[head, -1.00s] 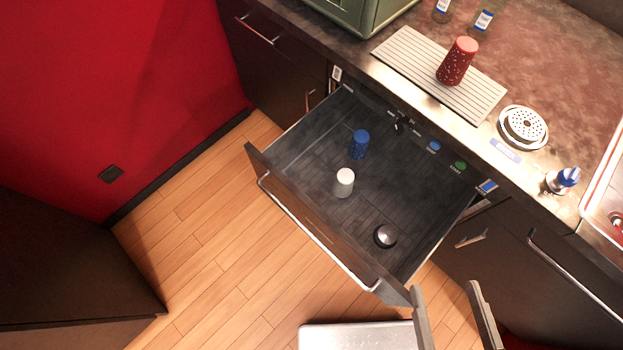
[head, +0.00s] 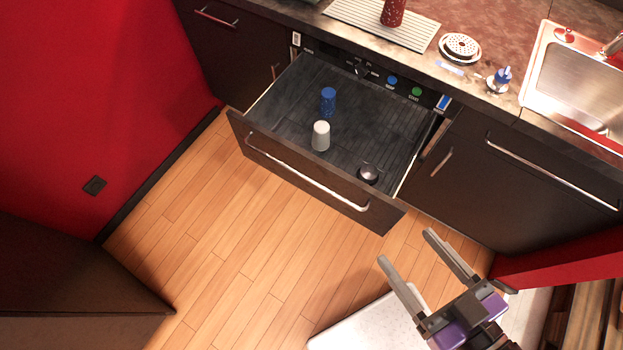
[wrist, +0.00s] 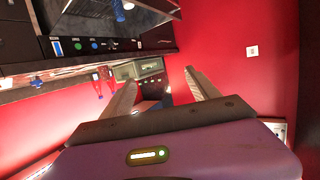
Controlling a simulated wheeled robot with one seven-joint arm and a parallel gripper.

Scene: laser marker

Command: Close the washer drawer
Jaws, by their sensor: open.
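The washer drawer (head: 300,172) is pulled out below the counter in the head view, with a long silver handle along its dark front. Inside it stand a blue cup (head: 328,101) and a white cup (head: 320,136), and a small dark round item (head: 369,173) sits near its right front corner. My gripper (head: 407,245) is open and empty, in front of the drawer's right end and apart from it. In the wrist view, my two fingers (wrist: 163,85) are spread, with the drawer (wrist: 95,22) at the upper left.
The counter above holds a ribbed drying mat (head: 385,25), a red speckled cup (head: 393,12), a round strainer (head: 460,47) and a sink (head: 580,80). Closed cabinets (head: 490,170) flank the drawer. The wooden floor (head: 250,240) before the drawer is clear.

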